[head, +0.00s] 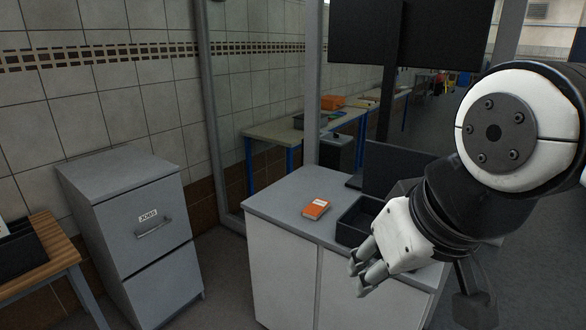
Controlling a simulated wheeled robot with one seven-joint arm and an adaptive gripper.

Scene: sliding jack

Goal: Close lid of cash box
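The cash box (353,234) is a black, open-topped box on the grey cabinet top, in the middle right of the head view. A dark panel (388,163) stands upright behind it and looks like its raised lid. The join between them is partly hidden by my arm. My gripper (358,280) is in front of the box and nearer the camera, with its fingers pointing down and left. It covers the box's right part. I see nothing held between the fingers, but their spacing is hard to judge from this angle.
An orange book (315,209) lies left of the box on the cabinet top (275,205). A dark monitor (350,35) on a pole stands behind. A grey filing cabinet (140,220) is at left, beside a wooden table (45,262). Floor shows between the cabinets.

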